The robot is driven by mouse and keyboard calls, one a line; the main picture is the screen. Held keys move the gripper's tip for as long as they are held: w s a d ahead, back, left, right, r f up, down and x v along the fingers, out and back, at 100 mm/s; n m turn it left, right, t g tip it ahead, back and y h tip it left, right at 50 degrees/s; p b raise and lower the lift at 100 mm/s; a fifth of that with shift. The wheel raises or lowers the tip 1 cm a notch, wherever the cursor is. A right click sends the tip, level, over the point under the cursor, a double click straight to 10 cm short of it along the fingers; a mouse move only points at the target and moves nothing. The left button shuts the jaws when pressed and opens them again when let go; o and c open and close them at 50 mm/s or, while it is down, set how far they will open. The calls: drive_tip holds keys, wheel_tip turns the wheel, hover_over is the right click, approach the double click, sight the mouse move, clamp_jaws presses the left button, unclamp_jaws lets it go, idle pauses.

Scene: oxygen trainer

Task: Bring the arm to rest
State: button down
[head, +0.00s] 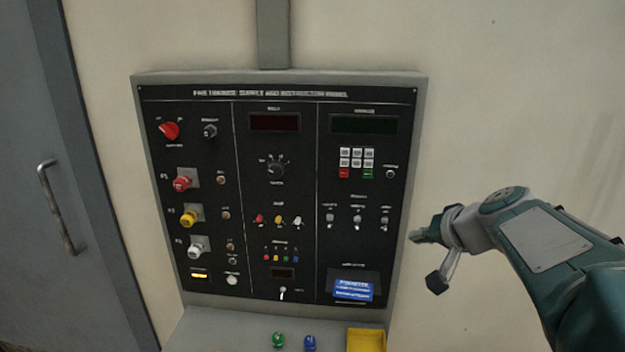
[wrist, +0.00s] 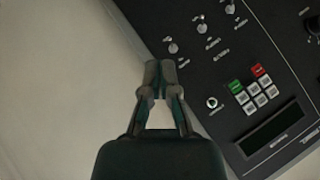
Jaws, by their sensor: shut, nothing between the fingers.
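My gripper (head: 418,238) is at the right edge of the control panel in the head view, with the arm reaching in from the right. In the wrist view my gripper (wrist: 159,72) has its fingertips together with nothing between them. The panel (head: 225,268) is black with a grey frame and is fixed to the wall. It carries knobs, switches and dark displays. The wrist view shows its keypad (wrist: 254,89) with white, green and red keys, rotated in the picture. The fingertips overlap the panel's edge there; I cannot tell whether they touch it.
A grey door with a handle (head: 57,207) is at the far left. A ledge (head: 215,328) below the panel holds a green knob (head: 278,340), a blue knob (head: 309,342) and a yellow tray (head: 366,333). The wall (head: 500,80) above my arm is bare.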

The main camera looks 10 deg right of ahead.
drive_tip(key=s+a+f+n+g, duration=0.1)
drive_tip(key=s+a+f+n, duration=0.1)
drive_tip(key=s, duration=0.4)
drive_tip(key=s+a+f+n+g+h, duration=0.1)
drive_tip(key=s+a+f+n, duration=0.1)
drive_tip(key=s+a+f, duration=0.2)
drive_tip(key=s+a+f+n+g+h, duration=0.1)
drive_tip(key=s+a+f+n+g, duration=0.1)
drive_tip(key=s+a, duration=0.4)
drive_tip(key=s+f, duration=0.1)
drive_tip(key=s, duration=0.2)
drive_tip(key=shift+s, duration=0.25)
drive_tip(key=shift+a, duration=0.35)
drive_tip(key=shift+d, duration=0.1)
